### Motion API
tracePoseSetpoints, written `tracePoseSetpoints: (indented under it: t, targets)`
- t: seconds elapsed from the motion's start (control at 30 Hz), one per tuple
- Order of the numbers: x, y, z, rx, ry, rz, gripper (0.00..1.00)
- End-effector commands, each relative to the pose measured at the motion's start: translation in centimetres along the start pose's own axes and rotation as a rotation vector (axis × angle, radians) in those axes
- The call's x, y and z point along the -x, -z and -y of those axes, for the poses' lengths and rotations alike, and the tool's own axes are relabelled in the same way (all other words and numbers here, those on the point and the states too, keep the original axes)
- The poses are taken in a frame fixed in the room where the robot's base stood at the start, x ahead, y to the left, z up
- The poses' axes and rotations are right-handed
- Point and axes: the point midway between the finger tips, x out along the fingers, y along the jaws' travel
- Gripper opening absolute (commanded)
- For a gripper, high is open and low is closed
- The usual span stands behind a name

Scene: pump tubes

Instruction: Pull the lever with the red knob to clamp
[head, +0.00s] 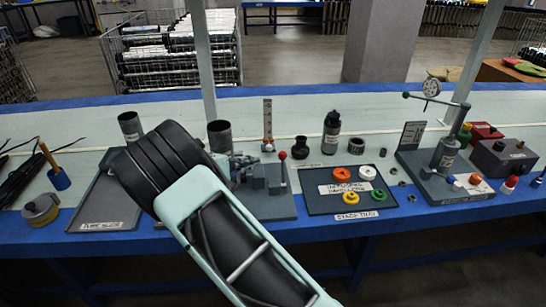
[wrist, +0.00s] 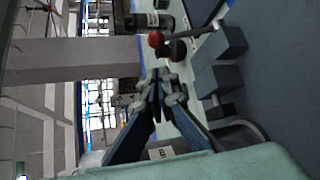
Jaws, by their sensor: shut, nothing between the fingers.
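The red knob (head: 282,155) tops an upright lever (head: 283,173) on a grey clamp fixture (head: 268,206) near the middle of the bench in the head view. In the wrist view the red knob (wrist: 156,39) and its thin grey lever rod (wrist: 190,34) show just beyond the fingertips, with grey fixture blocks (wrist: 217,80) to the right. My gripper (wrist: 160,75) is shut and empty, with a small gap between its tips and the knob. In the head view my arm hides the left part of the fixture and most of the gripper.
A stage tray (head: 340,207) with coloured rings lies right of the fixture. A dark tube (head: 219,136) stands behind it, and a ruler stand (head: 267,128) and black bottle (head: 331,134) stand at the back. A dial gauge stand (head: 444,160) is farther right.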

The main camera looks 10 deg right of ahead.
Motion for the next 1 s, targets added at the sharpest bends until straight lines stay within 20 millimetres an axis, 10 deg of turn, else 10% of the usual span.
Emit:
tracePoseSetpoints:
  t: [0.7,1.0]
  targets:
    - [-9.2,-0.1,0.1,-0.001,0.002,0.002,0.00]
    - [-10.1,0.0,0.0,-0.001,0.001,0.000,0.00]
